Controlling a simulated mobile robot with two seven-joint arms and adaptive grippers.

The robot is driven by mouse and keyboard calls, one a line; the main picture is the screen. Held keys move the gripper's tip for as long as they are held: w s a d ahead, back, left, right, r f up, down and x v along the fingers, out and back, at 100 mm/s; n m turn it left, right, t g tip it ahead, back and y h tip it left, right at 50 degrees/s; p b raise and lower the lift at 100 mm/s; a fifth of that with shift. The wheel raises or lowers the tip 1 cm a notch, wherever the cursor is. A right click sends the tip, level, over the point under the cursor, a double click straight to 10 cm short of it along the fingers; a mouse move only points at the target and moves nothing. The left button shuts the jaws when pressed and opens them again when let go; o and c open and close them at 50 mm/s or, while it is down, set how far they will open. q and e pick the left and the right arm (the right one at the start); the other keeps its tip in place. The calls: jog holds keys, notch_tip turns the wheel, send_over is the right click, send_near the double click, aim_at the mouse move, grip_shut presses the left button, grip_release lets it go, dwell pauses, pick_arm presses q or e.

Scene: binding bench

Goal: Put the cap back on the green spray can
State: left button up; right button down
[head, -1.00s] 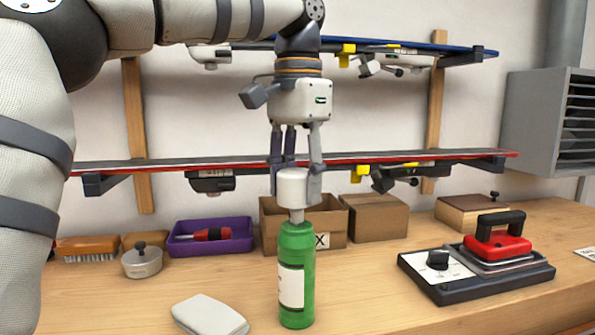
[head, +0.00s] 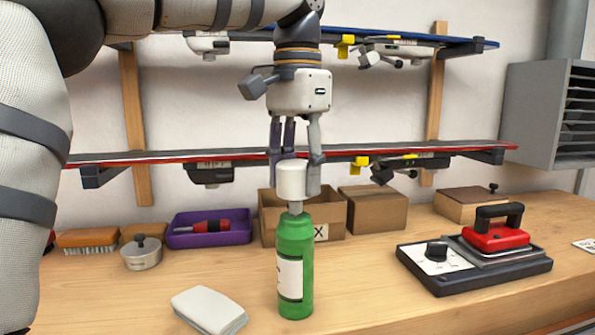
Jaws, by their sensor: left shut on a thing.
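The green spray can (head: 295,240) stands upright on the bench, with a white label on its front and a grey nozzle (head: 295,208) at its top. My left gripper (head: 294,180) points down above the can and is shut on the white cap (head: 291,179). The cap is upright, over the can's top. The nozzle shows below the cap's lower edge, so the cap is not down on the can's shoulder. I cannot tell whether the nozzle's tip is inside the cap. My right gripper is not in view.
Behind are a purple tray (head: 183,241) with a red-handled tool, an open cardboard box (head: 330,222) and a closed box (head: 374,210). A red iron (head: 497,237) on a dark base stands right. Skis hang on wall racks above.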

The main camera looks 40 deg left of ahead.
aim_at(297, 198)
pick_arm(q)
jog(key=shift+f, duration=2.05)
dwell(2.0)
jog(key=o, duration=0.8)
jog(key=shift+c, duration=0.2)
jog(key=shift+o, duration=0.4)
jog(key=o, duration=0.4)
